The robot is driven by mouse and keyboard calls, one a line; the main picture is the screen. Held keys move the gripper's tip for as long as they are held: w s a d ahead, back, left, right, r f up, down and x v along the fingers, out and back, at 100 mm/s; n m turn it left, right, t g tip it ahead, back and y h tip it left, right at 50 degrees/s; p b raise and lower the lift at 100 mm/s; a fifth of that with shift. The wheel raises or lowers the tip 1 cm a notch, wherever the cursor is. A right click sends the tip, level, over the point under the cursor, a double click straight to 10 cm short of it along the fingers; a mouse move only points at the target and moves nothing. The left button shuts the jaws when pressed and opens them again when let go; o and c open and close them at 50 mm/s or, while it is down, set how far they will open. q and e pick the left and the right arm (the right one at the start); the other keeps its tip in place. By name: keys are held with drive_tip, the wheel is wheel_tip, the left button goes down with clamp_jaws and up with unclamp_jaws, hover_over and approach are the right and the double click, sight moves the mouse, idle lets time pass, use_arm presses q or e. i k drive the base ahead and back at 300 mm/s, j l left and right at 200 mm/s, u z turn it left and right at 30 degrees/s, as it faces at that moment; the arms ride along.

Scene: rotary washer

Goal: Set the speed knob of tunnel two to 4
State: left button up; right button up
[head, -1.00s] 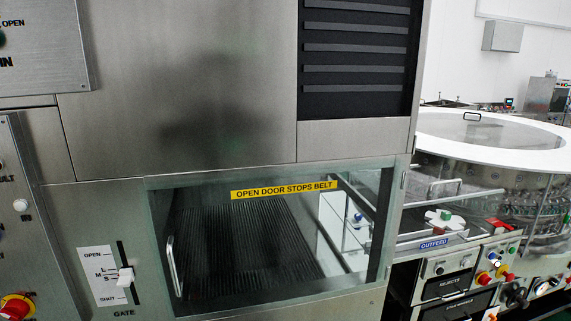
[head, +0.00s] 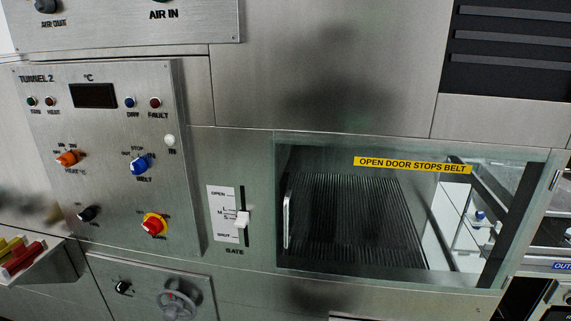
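The TUNNEL 2 panel (head: 110,180) is on the left in the head view. It has a dark display (head: 94,95), an orange HEAT knob (head: 67,159), a blue BELT knob (head: 140,165), a red knob on a yellow ring (head: 153,225) and a small black knob (head: 87,214) at lower left. The label and scale around the black knob are too small to read, so I cannot tell whether it is the speed knob or its setting. Neither of my grippers shows.
A GATE slider (head: 241,219) sits right of the panel. The glass door (head: 360,220) with a yellow label covers a ribbed belt. A lower panel has a grey handwheel (head: 178,303) and a black knob (head: 124,288). A tray (head: 45,270) with red and yellow items juts out at left.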

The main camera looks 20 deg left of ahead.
sight(120, 288)
drive_tip(key=u, duration=1.8)
